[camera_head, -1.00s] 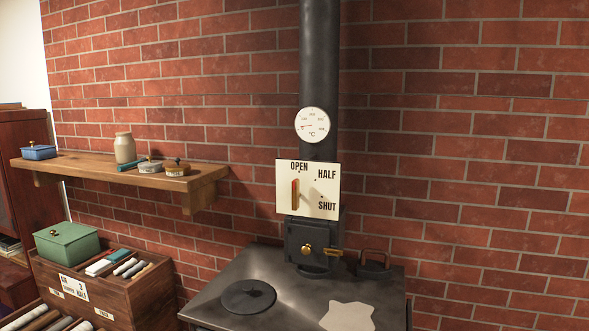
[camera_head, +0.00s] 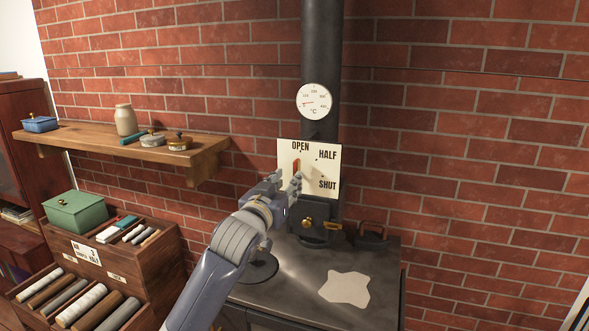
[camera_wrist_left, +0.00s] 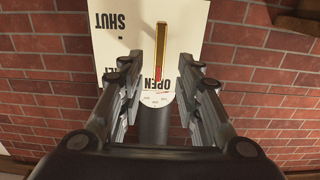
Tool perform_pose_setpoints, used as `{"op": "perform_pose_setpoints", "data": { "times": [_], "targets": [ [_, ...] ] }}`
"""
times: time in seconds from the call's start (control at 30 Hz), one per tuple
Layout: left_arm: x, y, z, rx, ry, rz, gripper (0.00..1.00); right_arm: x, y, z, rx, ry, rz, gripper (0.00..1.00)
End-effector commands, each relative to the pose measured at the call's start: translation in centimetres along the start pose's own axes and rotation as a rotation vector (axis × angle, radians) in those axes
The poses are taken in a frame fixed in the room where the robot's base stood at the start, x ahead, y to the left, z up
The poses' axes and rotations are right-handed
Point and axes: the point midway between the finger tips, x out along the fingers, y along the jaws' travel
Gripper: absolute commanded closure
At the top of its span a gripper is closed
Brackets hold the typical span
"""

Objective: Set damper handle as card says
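The damper handle (camera_head: 296,166) is a narrow brass bar with a red end on a white plate (camera_head: 318,176) marked OPEN, HALF and SHUT, fixed to the black stove pipe. It stands upright with its red end towards OPEN. In the wrist view, which is upside down, the handle (camera_wrist_left: 160,50) lies between the two fingers. My left gripper (camera_head: 286,182) is open in front of the plate's lower left, with no visible contact. The card (camera_head: 87,254) is on the wooden rack at left; its small print seems to include HALF. My right gripper is not in view.
The stove top (camera_head: 300,275) lies below, with a round lid (camera_head: 262,268) partly behind my arm and a pale patch (camera_head: 345,288). A small brass-knobbed door (camera_head: 313,226) is under the plate. A wooden shelf (camera_head: 190,152) with jars and tins juts from the brick wall at left.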

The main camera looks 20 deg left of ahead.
Motion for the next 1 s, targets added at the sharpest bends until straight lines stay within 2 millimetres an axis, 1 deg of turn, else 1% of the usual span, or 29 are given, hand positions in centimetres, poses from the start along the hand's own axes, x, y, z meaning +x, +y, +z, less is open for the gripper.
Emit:
{"op": "perform_pose_setpoints", "data": {
  "times": [0.03, 0.2, 0.4, 0.6, 0.83, 0.87, 0.9, 1.0],
  "targets": [
    [0.9, 0.0, -0.3, 0.000, -0.004, 0.000, 0.68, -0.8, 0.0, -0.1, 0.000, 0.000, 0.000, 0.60],
    [3.4, 0.0, -0.2, -0.001, -0.003, 0.000, 0.68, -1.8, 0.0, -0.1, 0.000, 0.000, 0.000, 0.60],
    [5.3, 0.0, -0.1, 0.000, -0.003, 0.000, 0.68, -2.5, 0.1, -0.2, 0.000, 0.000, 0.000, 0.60],
    [6.0, 0.1, 0.1, 0.000, -0.001, 0.001, 0.68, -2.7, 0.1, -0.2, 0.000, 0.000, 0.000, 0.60],
    [6.0, 0.1, 0.1, 0.000, -0.001, 0.001, 0.68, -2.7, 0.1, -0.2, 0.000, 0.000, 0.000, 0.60],
    [6.0, 0.1, 0.1, 0.000, -0.001, 0.001, 0.71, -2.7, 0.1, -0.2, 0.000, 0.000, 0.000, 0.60],
    [6.0, 0.1, 0.1, 0.000, -0.001, 0.001, 0.80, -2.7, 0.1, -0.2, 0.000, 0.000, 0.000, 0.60],
    [6.0, 0.0, 0.1, 0.000, -0.001, 0.001, 1.00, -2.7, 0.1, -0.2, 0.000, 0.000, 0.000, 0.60]
  ]
}}
